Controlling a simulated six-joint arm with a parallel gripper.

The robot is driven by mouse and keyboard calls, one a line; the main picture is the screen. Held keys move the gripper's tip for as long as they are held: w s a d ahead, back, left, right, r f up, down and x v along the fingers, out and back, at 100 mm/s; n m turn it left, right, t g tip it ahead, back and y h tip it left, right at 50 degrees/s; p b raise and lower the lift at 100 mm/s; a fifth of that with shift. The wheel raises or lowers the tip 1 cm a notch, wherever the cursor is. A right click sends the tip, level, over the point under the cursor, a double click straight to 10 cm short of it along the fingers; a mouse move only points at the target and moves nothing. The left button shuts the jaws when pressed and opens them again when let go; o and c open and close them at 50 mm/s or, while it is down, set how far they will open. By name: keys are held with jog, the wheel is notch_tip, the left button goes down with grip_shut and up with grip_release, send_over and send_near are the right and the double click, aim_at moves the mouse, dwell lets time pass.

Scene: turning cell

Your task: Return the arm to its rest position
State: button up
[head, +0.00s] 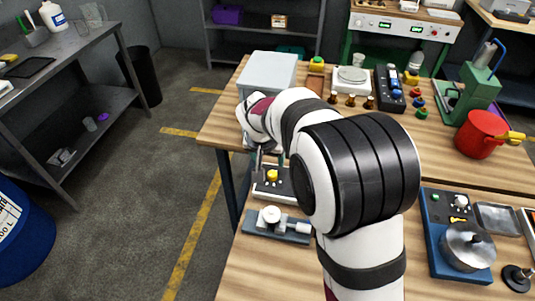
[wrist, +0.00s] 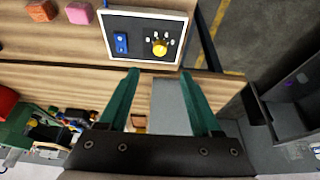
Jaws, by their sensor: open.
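My gripper (wrist: 160,76) shows in the wrist view with its two green fingers spread apart and nothing between them. A panel (wrist: 118,54) with a yellow knob (wrist: 159,49) and a blue switch (wrist: 121,43) lies just beyond the fingertips. In the head view my white and black arm reaches out over the table's left edge. The same panel shows there with its yellow knob (head: 272,175), below the arm's far end. My gripper is mostly hidden behind the arm in that view.
A grey box (head: 268,72) stands behind the arm's far end. A grey fixture (head: 281,228) is in front of the panel. A blue machine (head: 441,262), a red pot (head: 480,135) and a green press (head: 470,95) stand to the right. Open floor lies left of the table.

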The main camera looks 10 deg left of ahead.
jog(key=v, duration=0.3)
jog(key=s+d+r+m+g, duration=0.1)
jog(key=s+d+r, duration=0.1)
jog(key=s+d, duration=0.45)
jog(key=s+d+r+m+g, duration=0.1)
jog(key=s+d+r+m, duration=0.15)
jog(key=s+d, duration=0.35)
jog(key=s+d+m+g+y, duration=0.1)
jog(key=s+d, duration=0.1)
jog(key=s, duration=0.7)
jog(key=s+d+m+g, duration=0.1)
jog(key=s+d, duration=0.1)
jog(key=s, duration=0.7)
jog(key=shift+s+d+f+g+y, duration=0.3)
jog(key=shift+s+d+f+y, duration=0.05)
jog(key=shift+f+y, duration=0.1)
